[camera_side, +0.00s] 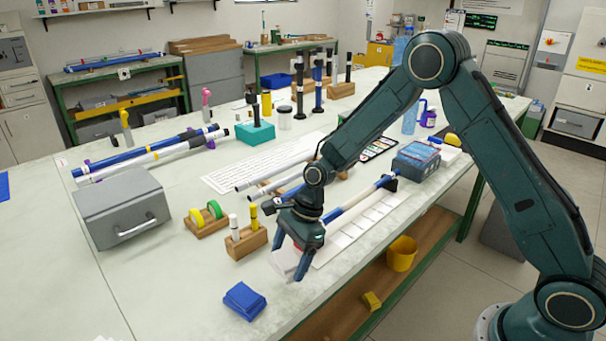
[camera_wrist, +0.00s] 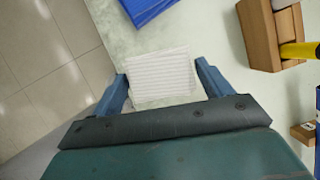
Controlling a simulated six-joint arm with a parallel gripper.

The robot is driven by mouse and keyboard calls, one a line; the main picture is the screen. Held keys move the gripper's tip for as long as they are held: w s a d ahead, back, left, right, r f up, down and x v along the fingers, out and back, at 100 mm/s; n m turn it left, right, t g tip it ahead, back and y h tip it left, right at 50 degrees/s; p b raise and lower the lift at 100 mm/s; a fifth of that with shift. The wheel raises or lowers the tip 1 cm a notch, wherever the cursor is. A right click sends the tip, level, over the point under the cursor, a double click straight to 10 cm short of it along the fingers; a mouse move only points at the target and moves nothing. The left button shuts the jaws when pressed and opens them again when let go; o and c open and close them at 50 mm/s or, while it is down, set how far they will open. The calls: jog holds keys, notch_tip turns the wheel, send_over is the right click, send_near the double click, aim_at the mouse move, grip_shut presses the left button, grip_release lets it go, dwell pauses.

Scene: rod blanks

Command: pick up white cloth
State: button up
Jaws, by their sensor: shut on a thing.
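The white cloth (camera_wrist: 160,74) is a pale, ribbed, folded square between the two blue fingers of my gripper (camera_wrist: 162,82) in the wrist view. The fingers are shut on its left and right sides. In the side view my gripper (camera_side: 288,272) points down near the table's front edge, with the white cloth (camera_side: 287,259) partly hidden between its fingers. I cannot tell whether the cloth is clear of the table.
A folded blue cloth (camera_side: 244,301) lies in front, to the left of my gripper. A wooden block with upright markers (camera_side: 246,240), a tape holder (camera_side: 207,220) and a grey box (camera_side: 122,213) stand further left. Rods lie behind my gripper.

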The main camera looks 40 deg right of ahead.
aim_at(290, 253)
notch_tip(290, 253, up, 15)
dwell(0.4)
jog(key=shift+r, duration=0.1)
jog(key=shift+o, duration=1.1)
jog(key=shift+c, duration=0.7)
jog(key=w+d+f+m+t, duration=0.1)
jog(key=w+d+m, duration=0.15)
jog(key=d, duration=0.65)
jog(key=w+d+f+m+t, duration=0.15)
jog(key=w+d, duration=0.25)
jog(key=d, duration=0.6)
jog(key=d+f+m+h, duration=0.1)
jog(key=d+m, duration=0.1)
jog(key=d, duration=0.8)
jog(key=s+d+f+m, duration=0.1)
jog(key=d+f+m, duration=0.1)
jog(key=d, duration=0.8)
jog(key=shift+s+d+m+h, duration=0.25)
jog(key=shift+d+m+h, duration=0.15)
jog(key=shift+m, duration=0.1)
jog(key=shift+t, duration=0.25)
